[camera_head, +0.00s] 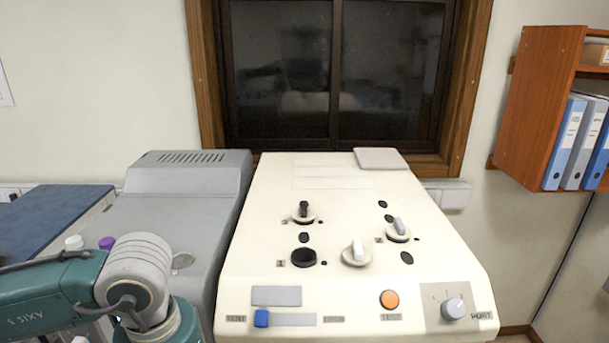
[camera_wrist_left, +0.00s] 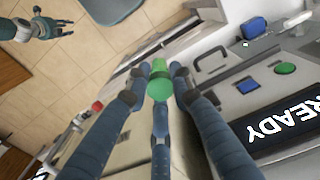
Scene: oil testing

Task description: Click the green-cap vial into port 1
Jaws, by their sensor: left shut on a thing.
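The green-cap vial (camera_wrist_left: 159,85) shows in the left wrist view. My left gripper (camera_wrist_left: 158,72) is shut around it, with its dark blue fingers on several sides. In the head view my left arm comes in at lower left, and its gripper and the vial are out of frame. The cream machine (camera_head: 270,220) stands in the middle there. My right gripper (camera_wrist_left: 45,27) shows at upper left of the wrist view, fingers spread and empty.
White (camera_head: 75,243) and purple (camera_head: 107,242) caps show beside my arm. The wrist view shows a READY display (camera_wrist_left: 285,127).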

